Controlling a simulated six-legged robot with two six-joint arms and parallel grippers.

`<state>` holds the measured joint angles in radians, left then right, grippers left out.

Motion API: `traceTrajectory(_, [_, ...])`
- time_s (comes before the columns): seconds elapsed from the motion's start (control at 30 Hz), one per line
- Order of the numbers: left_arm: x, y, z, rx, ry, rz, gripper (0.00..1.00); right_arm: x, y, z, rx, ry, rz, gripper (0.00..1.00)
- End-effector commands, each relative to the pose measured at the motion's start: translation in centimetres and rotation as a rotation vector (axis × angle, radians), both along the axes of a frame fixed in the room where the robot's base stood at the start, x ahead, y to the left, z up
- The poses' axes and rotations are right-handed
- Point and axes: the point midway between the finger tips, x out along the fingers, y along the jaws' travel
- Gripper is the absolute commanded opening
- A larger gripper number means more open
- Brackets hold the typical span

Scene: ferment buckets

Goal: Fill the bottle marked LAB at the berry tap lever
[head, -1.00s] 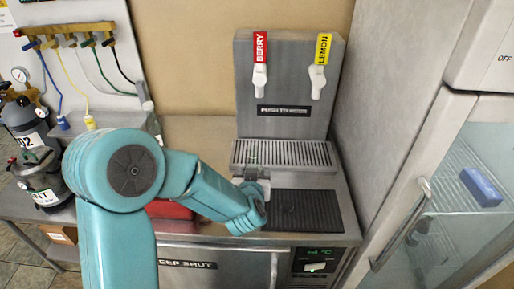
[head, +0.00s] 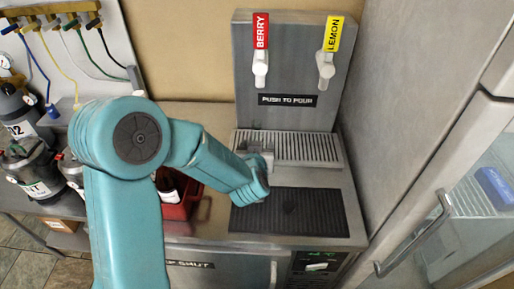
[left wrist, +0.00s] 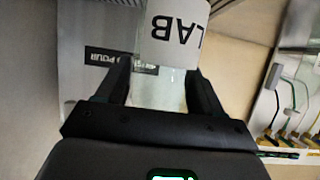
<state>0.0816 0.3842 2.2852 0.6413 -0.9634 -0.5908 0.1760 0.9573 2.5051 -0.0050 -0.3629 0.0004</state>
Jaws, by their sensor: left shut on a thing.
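The clear bottle marked LAB (left wrist: 178,30) shows in the left wrist view, its white label upside down in that picture. My left gripper (left wrist: 160,88) is shut on it, one dark finger on each side. In the head view my left gripper (head: 258,158) is at the front left of the drip grate (head: 300,150), below the taps, and the arm hides most of the bottle. The red berry tap lever (head: 261,32) with its white spout stands above the grate at the left of the steel tap panel. My right gripper is not in view.
The yellow lemon tap lever (head: 333,35) is right of the berry one. A black ribbed mat (head: 310,215) lies before the grate. A glass-door fridge (head: 465,200) is at the right.

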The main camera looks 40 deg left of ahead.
Motion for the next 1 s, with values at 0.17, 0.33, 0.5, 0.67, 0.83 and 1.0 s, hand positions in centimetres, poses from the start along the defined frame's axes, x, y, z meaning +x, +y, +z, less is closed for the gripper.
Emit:
traceTrajectory(0.17, [1.9,1.2,0.1,0.001,-0.002,0.001,0.28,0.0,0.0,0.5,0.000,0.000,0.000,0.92])
traceTrajectory(0.33, [3.8,2.4,0.2,0.001,-0.003,0.002,0.28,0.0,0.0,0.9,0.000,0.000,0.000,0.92])
traceTrajectory(0.5, [5.8,3.6,0.2,0.002,-0.001,0.002,0.28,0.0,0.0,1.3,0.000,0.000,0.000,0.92])
traceTrajectory(0.67, [7.8,4.8,0.2,0.001,-0.003,0.002,0.28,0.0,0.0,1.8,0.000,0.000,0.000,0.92])
traceTrajectory(0.83, [9.8,6.0,0.2,0.001,-0.002,0.002,0.28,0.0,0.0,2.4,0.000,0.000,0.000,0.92])
traceTrajectory(1.0, [11.4,7.1,0.2,0.002,-0.002,0.002,0.28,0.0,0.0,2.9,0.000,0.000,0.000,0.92])
